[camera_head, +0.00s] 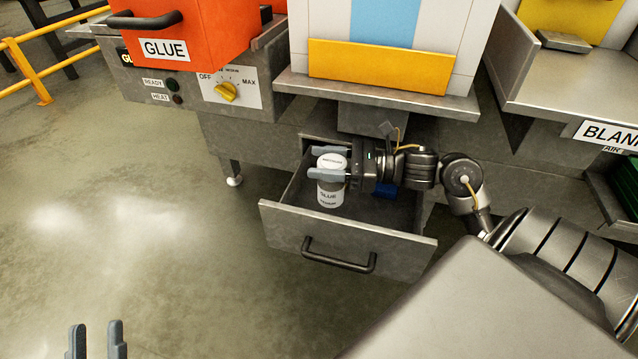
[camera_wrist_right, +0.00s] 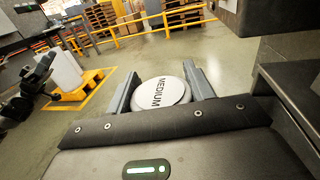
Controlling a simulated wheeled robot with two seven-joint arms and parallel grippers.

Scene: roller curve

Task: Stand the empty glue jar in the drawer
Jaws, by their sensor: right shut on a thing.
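The glue jar (camera_head: 330,193) is white, with "GLUE" on its side, and stands upright inside the open grey drawer (camera_head: 290,235). My right gripper (camera_head: 328,162) reaches in from the right and is shut on the jar, one finger on each side. In the right wrist view the jar's white lid (camera_wrist_right: 160,92), marked "MEDIUM", sits between the two fingers (camera_wrist_right: 160,88). Whether the jar's base touches the drawer floor I cannot tell. My left gripper (camera_head: 97,340) is at the bottom left, far from the drawer, with its two fingers apart and nothing between them.
A blue item (camera_head: 384,190) lies in the drawer behind my right gripper. The drawer handle (camera_head: 338,256) is on its front. Above are an orange glue box (camera_head: 210,30), a control panel with a yellow knob (camera_head: 226,92) and a steel ledge (camera_head: 380,95). Open floor lies left.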

